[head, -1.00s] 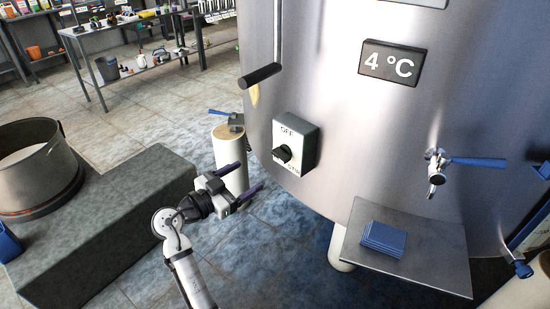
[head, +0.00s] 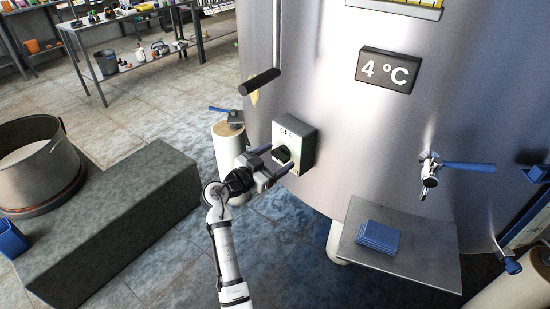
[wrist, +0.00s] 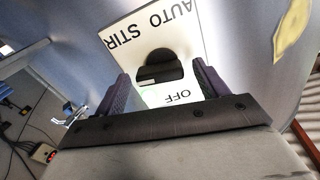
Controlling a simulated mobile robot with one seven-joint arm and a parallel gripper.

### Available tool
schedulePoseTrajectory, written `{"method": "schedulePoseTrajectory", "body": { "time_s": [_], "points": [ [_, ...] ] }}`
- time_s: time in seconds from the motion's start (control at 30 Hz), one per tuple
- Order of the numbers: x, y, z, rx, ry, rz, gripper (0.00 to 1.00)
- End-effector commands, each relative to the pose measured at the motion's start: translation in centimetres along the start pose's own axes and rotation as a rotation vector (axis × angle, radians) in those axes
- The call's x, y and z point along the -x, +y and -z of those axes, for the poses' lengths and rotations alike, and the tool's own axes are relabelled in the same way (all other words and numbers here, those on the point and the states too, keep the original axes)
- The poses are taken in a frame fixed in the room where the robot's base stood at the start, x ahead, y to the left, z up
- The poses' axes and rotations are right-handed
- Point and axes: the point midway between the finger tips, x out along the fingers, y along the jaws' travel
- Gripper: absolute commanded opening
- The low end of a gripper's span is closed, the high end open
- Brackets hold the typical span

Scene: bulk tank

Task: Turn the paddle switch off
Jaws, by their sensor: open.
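The paddle switch is a black knob (head: 281,154) on a pale box (head: 303,146) fixed to the tank wall. The box reads OFF at the top, and its lower lettering is mostly hidden by my gripper in the head view. In the wrist view the knob (wrist: 160,68) shows as a dark paddle between the labels AUTO STIR and OFF, which appear upside down. Which label it points to I cannot tell. My gripper (head: 279,163) is open in front of the switch, with one finger on each side of the knob. Whether the fingers touch it is unclear.
The steel tank (head: 345,150) fills the right side, with a 4 °C display (head: 388,70) and a blue-handled tap (head: 430,168). A shelf (head: 400,252) below holds blue cloths (head: 379,237). A dark hanging bar (head: 260,81) is above left of the switch.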

Motion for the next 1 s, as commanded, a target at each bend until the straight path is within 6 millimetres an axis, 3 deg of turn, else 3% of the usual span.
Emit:
{"method": "schedulePoseTrajectory", "body": {
  "time_s": [0.03,0.37,0.67,1.0],
  "points": [
    [0.02,0.0,0.01,0.0,0.0,0.0,0.7],
    [0.04,0.0,0.01,0.0,0.0,0.0,0.28],
    [0.05,0.02,-0.02,0.039,0.001,0.0,0.28],
    [0.04,0.01,0.0,0.261,0.001,-0.001,0.28]
  ]
}}
